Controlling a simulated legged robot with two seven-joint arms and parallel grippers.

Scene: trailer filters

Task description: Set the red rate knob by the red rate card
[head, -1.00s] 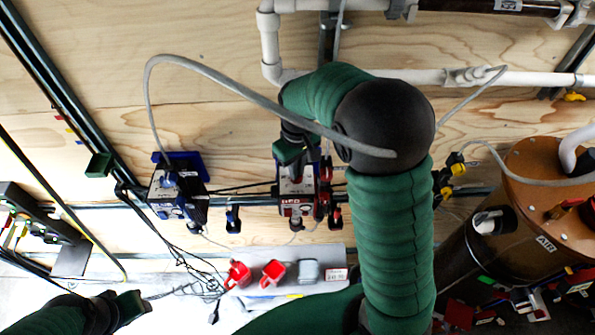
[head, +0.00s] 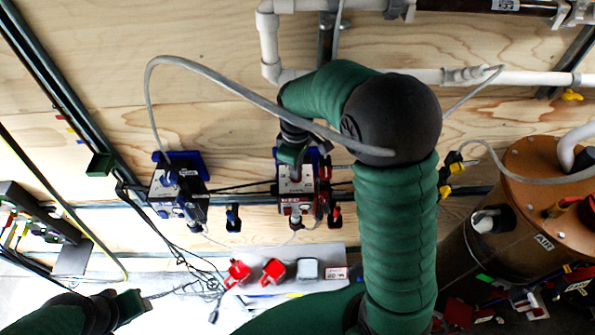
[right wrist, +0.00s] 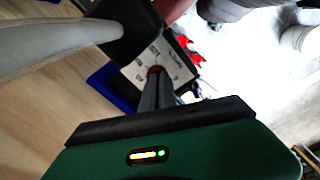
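The red-labelled pump (head: 291,208) hangs on the rail against the plywood wall, with red clamps at its right side. My right gripper (head: 294,172) is at its upper face. In the right wrist view, the red rate knob (right wrist: 155,70) shows at the tips of my right gripper (right wrist: 156,80), on a pale dial plate (right wrist: 172,67). The fingers are close together; whether they grip the knob is unclear. A red-and-white card (head: 336,273), likely the red rate card, lies on the pale shelf; its print is unreadable. My left gripper (head: 132,302) is low at the left, away from the pump.
A blue-trimmed pump (head: 178,190) is left of the red one, with a grey hose arching over. The shelf (head: 270,300) holds two red pieces (head: 272,270) and a grey box (head: 307,269). A brown tank (head: 535,190) stands right. Cables hang below the blue-trimmed pump.

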